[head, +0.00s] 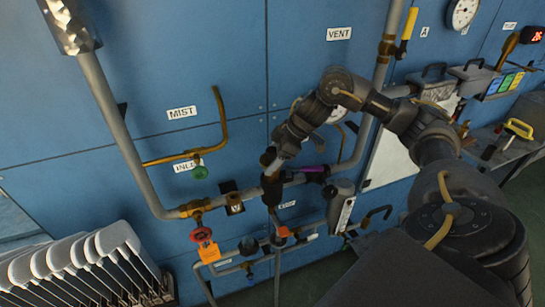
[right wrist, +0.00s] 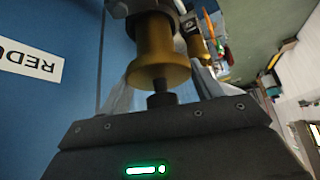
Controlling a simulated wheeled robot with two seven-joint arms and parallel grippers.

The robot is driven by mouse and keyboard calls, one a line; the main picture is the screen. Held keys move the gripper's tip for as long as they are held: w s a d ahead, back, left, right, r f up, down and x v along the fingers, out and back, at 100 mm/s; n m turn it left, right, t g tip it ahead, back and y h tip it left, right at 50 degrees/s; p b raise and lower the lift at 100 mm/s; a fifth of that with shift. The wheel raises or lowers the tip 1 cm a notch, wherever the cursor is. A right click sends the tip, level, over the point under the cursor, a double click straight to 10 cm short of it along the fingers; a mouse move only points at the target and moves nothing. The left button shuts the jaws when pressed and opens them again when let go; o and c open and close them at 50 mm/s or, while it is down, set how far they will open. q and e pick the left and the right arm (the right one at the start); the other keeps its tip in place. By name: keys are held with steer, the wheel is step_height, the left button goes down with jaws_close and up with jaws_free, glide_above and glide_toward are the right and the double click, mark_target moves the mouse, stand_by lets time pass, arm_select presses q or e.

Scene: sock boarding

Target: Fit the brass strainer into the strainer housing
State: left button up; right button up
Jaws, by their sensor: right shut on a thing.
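The brass strainer (right wrist: 160,55) shows in the right wrist view as a spool-shaped brass piece with a wide rim and a dark stub towards my gripper. My right gripper (right wrist: 162,88) is shut on it, with a pale finger on each side. In the head view this gripper (head: 270,160) is by the pipework, just above a dark upright fitting (head: 271,190), which looks like the strainer housing. I cannot tell whether the strainer is inside the housing or only against it. My left gripper is not in view.
A purple handle (head: 314,168) and a grey cylinder (head: 341,205) sit close to the right. A red handwheel (head: 201,235), an orange tag (head: 209,252) and a green knob (head: 200,172) are to the left. Pale sock boards (head: 75,255) stand at lower left.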

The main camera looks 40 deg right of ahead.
mark_target(265, 179)
steer(key=shift+f+b, duration=1.25)
steer(key=shift+f, duration=1.3)
steer(key=o, duration=1.3)
steer(key=shift+c, duration=0.2)
steer(key=b+v, duration=0.1)
steer(key=v, duration=0.8)
steer(key=shift+s+d+r, duration=0.1)
steer(key=shift+v, duration=0.8)
